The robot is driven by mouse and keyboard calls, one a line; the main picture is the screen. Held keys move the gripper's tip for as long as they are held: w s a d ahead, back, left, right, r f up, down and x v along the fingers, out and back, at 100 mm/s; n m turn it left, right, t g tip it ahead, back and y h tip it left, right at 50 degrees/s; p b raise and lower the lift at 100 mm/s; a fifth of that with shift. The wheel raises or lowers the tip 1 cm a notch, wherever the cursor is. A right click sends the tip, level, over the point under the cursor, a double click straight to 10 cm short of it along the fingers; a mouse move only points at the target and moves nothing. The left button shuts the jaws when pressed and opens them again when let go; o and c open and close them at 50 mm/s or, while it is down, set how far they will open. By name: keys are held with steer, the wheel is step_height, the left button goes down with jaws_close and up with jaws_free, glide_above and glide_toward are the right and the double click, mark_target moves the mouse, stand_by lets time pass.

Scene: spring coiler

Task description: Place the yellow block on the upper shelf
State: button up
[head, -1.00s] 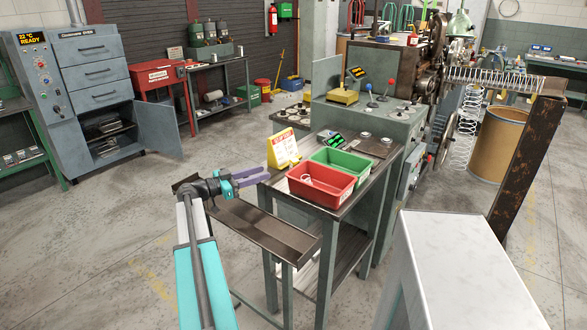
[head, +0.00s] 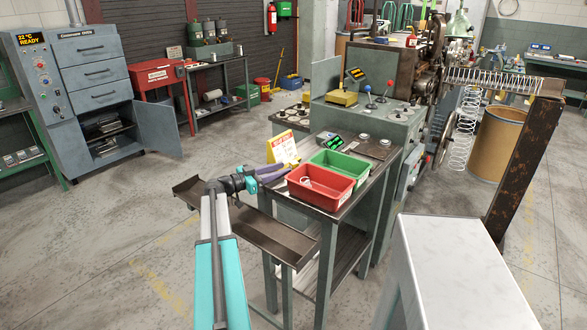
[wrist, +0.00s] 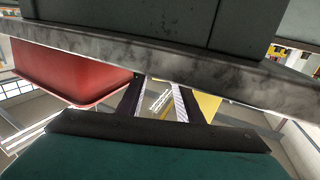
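My gripper (head: 272,173) is by the left edge of the small work table, near the yellow caution sign (head: 281,150) and the red bin (head: 321,186). Its two fingers stand apart in the wrist view (wrist: 157,100), with nothing seen between them. A yellow block-like piece (head: 341,98) sits on the green machine top, well beyond my gripper; I cannot tell if it is the task's block. The caution sign shows as a yellow patch in the wrist view (wrist: 207,104). I cannot tell which surface is the upper shelf; the work table has a top and a lower shelf (head: 341,252).
A green bin (head: 336,165) stands behind the red bin. A dark metal trough (head: 260,228) lies below my gripper. A white-topped stand (head: 455,270) is at the front right, and a rusty post (head: 527,150) stands behind it. The floor at left is clear.

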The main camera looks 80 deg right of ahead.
mark_target(290, 166)
stand_by(0.3)
steer(key=p+x, duration=0.2)
steer(key=x, duration=0.2)
steer(key=shift+d+r, duration=0.1)
steer(key=shift+d, duration=0.1)
steer(key=shift+s+d, duration=0.25)
steer(key=shift+s, duration=0.1)
jaws_close()
